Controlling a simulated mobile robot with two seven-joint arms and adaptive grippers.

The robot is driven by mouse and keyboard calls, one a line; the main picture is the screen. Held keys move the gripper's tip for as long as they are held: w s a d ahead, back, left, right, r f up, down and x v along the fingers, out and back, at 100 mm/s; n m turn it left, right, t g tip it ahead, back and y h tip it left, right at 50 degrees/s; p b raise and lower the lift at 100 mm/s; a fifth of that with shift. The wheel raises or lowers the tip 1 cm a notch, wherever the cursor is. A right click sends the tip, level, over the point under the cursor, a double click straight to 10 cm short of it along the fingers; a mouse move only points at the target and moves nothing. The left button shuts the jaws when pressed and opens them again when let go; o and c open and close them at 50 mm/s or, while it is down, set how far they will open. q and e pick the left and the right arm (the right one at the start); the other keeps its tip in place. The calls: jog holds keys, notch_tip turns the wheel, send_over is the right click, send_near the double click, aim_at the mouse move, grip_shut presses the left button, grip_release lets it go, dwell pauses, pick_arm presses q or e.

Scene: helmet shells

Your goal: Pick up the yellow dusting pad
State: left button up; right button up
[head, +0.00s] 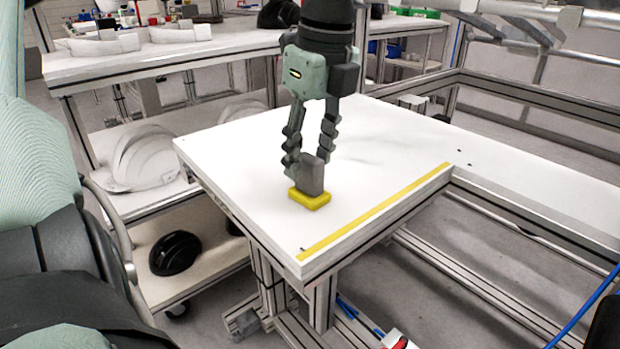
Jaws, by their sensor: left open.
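The yellow dusting pad (310,199) lies flat on the white table (235,150), near the table's front corner. A grey block-shaped handle stands upright on top of the pad. My left gripper (308,157) points down directly over the pad. Its jaws are open, with the fingertips close around the top of the grey handle. I cannot tell whether either finger touches the handle. My right gripper is not in view.
A yellow strip (375,212) runs along the table's right front edge. The tabletop around the pad is clear. Another white bench stands behind.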

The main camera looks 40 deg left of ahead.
pick_arm(q)
jog(key=shift+a+f, duration=0.1)
jog(key=shift+f, duration=0.75)
grip_shut()
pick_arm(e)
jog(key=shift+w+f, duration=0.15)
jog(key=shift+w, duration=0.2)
pick_arm(q)
jog(key=shift+w, duration=0.1)
